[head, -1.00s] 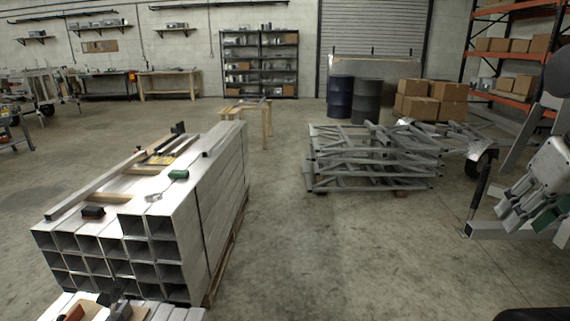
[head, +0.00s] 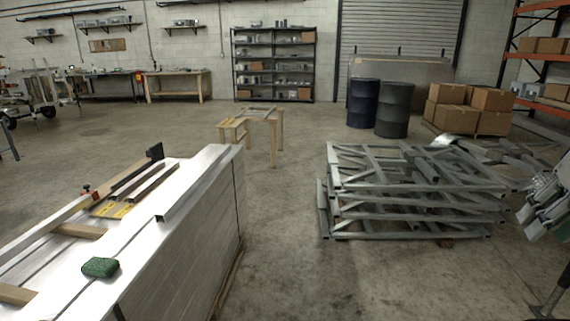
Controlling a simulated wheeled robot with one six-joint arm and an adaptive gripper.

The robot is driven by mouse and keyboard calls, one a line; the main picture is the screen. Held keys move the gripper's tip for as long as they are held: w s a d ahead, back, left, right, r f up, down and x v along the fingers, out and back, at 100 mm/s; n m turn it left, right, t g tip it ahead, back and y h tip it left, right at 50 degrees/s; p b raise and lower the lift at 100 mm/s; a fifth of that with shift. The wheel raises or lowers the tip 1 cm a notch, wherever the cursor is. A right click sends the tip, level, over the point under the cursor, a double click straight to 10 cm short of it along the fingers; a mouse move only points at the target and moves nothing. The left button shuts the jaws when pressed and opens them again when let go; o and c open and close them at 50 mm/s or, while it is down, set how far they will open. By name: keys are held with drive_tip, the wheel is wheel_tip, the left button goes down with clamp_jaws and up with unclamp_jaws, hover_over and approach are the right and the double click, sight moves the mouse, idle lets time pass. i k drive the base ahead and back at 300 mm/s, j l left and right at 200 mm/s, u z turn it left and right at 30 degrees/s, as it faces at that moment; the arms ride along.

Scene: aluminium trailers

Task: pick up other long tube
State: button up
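A slim grey length (head: 178,203) lies along the right part of the top. Two shorter dark bars (head: 148,184) lie between them. I cannot tell which of these the task means.
A green scouring pad (head: 100,267) and wooden blocks (head: 80,231) lie on the stack. A pile of welded grey frames (head: 415,205) stands on the floor at right. A small wooden trestle (head: 272,140) stands behind. The concrete floor between stack and frames is clear.

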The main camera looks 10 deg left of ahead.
sight(171, 205)
drive_tip(key=i+u, duration=0.25)
drive_tip(key=i, duration=0.4)
drive_tip(key=i+l+u, duration=0.25)
drive_tip(key=i, duration=0.35)
drive_tip(key=i+u, duration=0.9)
drive_tip(key=i+l+u, duration=0.25)
drive_tip(key=u, duration=0.2)
drive_tip(key=i+l+u, duration=0.3)
drive_tip(key=u, duration=0.15)
